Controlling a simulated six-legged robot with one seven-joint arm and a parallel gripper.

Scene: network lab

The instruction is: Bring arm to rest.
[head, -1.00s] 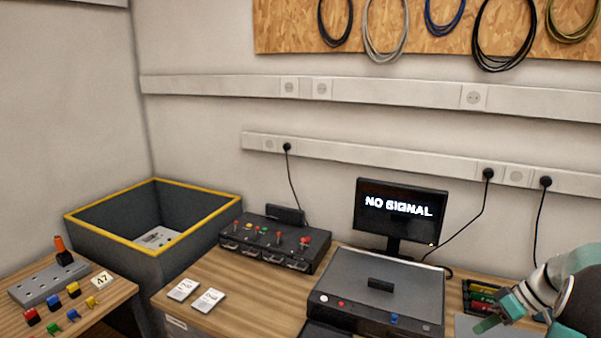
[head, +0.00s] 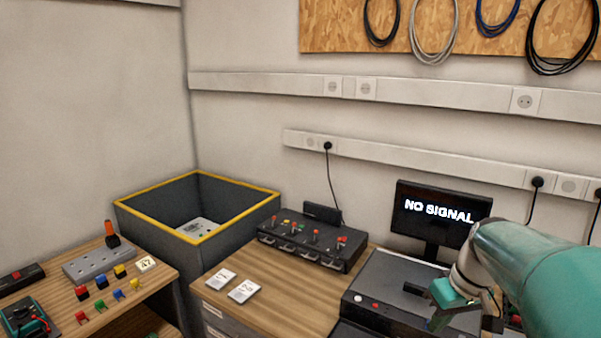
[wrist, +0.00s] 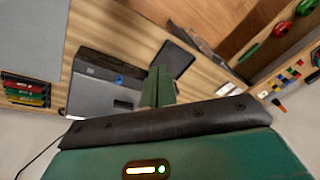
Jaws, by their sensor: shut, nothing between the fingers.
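My arm reaches in from the right edge of the head view. My gripper (head: 437,318) hangs over the right part of the grey-lidded black case on the bench, pointing down, and its fingertips are partly hard to make out. In the wrist view my gripper's green fingers (wrist: 157,88) are together with nothing between them. The same case (wrist: 100,85) lies below and beyond them in that view.
A black switch box (head: 312,240) and two white cards (head: 232,285) lie on the wooden bench. A monitor (head: 440,212) reading "NO SIGNAL" stands behind. A yellow-rimmed grey bin (head: 150,225) is left of the bench. A side table holds small coloured parts.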

